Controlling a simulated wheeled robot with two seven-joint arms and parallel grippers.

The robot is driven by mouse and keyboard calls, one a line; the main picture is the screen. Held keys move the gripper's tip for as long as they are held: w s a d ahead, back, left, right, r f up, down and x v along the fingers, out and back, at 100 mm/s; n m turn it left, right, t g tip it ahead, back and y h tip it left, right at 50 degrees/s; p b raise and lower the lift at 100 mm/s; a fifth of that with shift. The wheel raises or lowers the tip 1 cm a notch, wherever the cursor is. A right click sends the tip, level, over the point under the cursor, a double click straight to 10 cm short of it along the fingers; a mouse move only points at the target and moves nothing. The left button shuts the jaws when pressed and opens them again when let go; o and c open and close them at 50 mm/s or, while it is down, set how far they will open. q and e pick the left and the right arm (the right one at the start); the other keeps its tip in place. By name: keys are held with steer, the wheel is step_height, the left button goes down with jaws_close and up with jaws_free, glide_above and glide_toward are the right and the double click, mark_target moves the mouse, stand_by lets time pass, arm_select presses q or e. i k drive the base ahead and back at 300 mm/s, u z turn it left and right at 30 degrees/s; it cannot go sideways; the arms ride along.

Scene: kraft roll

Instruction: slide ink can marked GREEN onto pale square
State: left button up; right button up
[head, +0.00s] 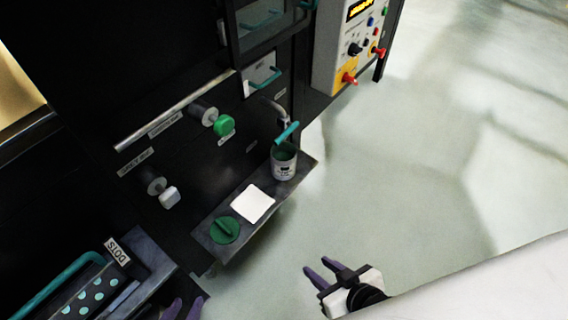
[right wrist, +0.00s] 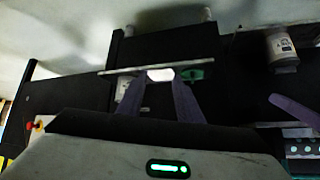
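A pale grey ink can (head: 284,166) with dark green ink and a small dark label stands upright at the far end of a narrow shelf (head: 213,252). The label is too small to read. The pale square (head: 252,203) lies bare on the shelf, nearer than the can and apart from it. My right gripper (head: 317,272) is open and empty, to the right of and below the shelf in the head view. Its fingers (right wrist: 161,88) also stand apart in the right wrist view. My left gripper (head: 184,304) is partly cut off at the bottom edge, open and apart from the can.
A green disc with a raised grip (head: 224,230) lies on the shelf's near end. A teal-handled tap (head: 287,133) hangs over the can. White (head: 169,197) and green (head: 224,125) knobs stick out above the shelf. A dotted tray (head: 90,297) sits lower left. Floor at right is clear.

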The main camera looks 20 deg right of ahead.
mark_target(283, 155)
steer(key=u, duration=3.4)
steer(key=k, duration=1.55)
steer(key=z, duration=1.75)
